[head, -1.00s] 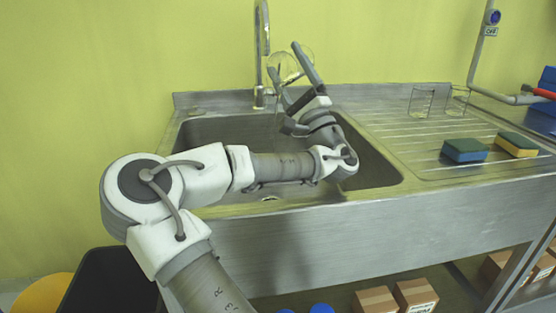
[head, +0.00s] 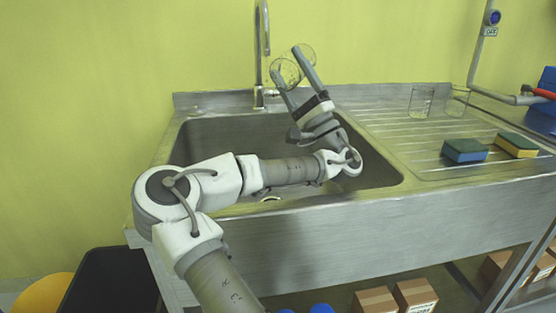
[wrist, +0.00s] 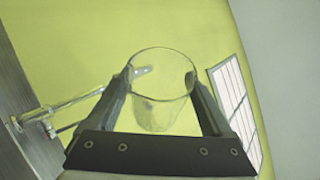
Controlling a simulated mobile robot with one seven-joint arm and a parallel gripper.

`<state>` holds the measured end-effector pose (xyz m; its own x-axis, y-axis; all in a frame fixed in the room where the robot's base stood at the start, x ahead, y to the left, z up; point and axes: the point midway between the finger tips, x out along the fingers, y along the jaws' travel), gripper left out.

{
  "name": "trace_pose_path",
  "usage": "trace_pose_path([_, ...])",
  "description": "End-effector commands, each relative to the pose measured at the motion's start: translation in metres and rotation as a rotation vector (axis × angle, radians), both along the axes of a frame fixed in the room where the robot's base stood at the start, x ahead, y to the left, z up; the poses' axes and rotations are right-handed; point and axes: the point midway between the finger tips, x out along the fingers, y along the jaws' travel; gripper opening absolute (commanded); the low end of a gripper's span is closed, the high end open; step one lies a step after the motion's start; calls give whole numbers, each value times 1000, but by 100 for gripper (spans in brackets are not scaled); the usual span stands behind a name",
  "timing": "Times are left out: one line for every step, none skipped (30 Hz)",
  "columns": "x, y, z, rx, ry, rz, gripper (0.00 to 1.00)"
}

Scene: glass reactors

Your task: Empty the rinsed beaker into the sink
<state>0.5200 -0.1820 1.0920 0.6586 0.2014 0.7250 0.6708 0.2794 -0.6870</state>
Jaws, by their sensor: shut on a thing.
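My gripper (head: 285,59) is shut on a clear glass beaker (head: 283,75), one finger on each side of it. The beaker is held in the air above the back of the sink (head: 205,140), beside the tap, and looks tilted in the head view. In the wrist view the beaker (wrist: 158,112) sits between the fingertips of my gripper (wrist: 160,78), with its round rim showing. The beaker is see-through, and I cannot tell whether liquid is in it.
The tap (head: 262,60) rises behind the basin, close to the beaker's left. Two glass beakers (head: 420,102) (head: 456,101) stand on the ribbed drainboard (head: 400,135) at the right. Two sponges (head: 464,151) (head: 517,145) lie at its front.

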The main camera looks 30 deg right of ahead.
Motion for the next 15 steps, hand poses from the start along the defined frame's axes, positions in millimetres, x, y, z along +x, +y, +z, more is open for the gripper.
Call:
trace_pose_path([0, 0, 0, -6, -3, -1, 26])
trace_pose_path([0, 0, 0, -9, -4, 0, 26])
trace_pose_path([0, 0, -1, -12, -8, -1, 26])
trace_pose_path([0, 0, -1, -15, -10, -1, 26])
trace_pose_path([0, 0, -1, -18, -12, 0, 26])
trace_pose_path([-1, 1, -2, -21, -14, -1, 26])
trace_pose_path([-1, 1, -2, -22, -16, 0, 26])
trace_pose_path([-1, 1, -2, -24, -16, 0, 26])
trace_pose_path([-1, 1, -2, -26, -17, 0, 26])
trace_pose_path([-1, 1, -2, -27, -18, 0, 26])
trace_pose_path([-1, 1, -2, -28, -19, 0, 26])
trace_pose_path([-1, 1, -2, -29, -19, 0, 26])
trace_pose_path([-1, 1, -3, -30, -21, 0, 26])
trace_pose_path([-1, 1, -3, -32, -21, 0, 26])
trace_pose_path([-1, 1, -3, -32, -21, 1, 26])
